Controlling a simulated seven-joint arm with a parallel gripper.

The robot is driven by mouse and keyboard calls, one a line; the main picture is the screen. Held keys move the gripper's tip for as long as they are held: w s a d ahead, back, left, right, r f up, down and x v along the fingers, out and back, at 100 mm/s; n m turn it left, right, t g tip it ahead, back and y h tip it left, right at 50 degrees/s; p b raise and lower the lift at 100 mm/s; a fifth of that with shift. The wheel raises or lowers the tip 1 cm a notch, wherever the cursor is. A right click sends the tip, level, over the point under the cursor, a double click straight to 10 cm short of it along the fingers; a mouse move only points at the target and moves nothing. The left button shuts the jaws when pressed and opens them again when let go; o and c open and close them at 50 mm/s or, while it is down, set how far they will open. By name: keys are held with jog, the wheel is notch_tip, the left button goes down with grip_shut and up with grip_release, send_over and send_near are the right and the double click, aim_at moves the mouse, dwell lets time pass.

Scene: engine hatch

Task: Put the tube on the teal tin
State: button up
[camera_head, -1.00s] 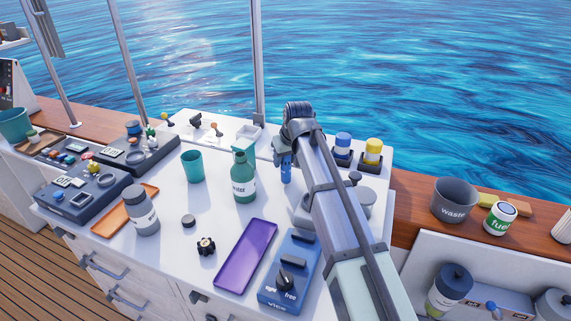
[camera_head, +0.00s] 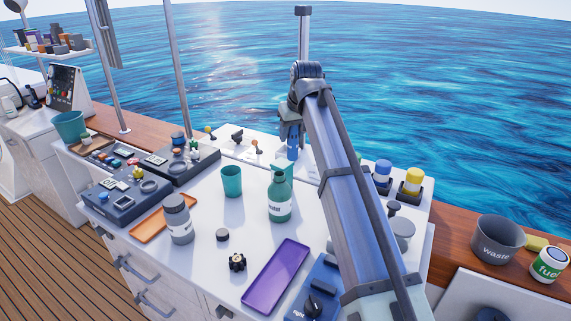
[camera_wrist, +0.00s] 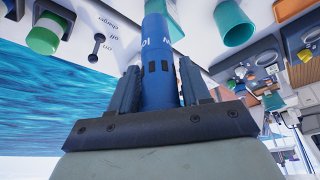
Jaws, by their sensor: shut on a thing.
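My gripper (camera_head: 291,138) is shut on the blue tube (camera_head: 293,152) and holds it above the back of the white worktop. The teal tin (camera_head: 232,181), an open cup shape, stands upright on the worktop, left of and apart from the gripper. A teal open-ended cylinder in the wrist view (camera_wrist: 232,22) looks like the same tin.
A green bottle (camera_head: 279,198) stands between tin and arm. A grey jar (camera_head: 178,220), black knob (camera_head: 237,262) and purple tray (camera_head: 276,277) are nearer. Blue and yellow jars (camera_head: 413,182) sit right of my arm. Control boxes (camera_head: 123,199) stand left.

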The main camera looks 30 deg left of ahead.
jog(key=w+a+r, duration=0.3)
jog(key=a+r, duration=0.2)
jog(key=shift+w+a+f, duration=0.1)
jog(key=shift+a+f, duration=0.05)
jog(key=shift+f, duration=1.5)
jog(key=shift+w+a+f, duration=0.1)
jog(key=shift+f, duration=1.55)
jog(key=shift+w+a+f, duration=0.1)
jog(key=shift+a+f, duration=0.05)
jog(key=shift+f, duration=1.5)
jog(key=shift+f, duration=0.15)
jog(key=o, duration=1.2)
jog(key=v, duration=1.2)
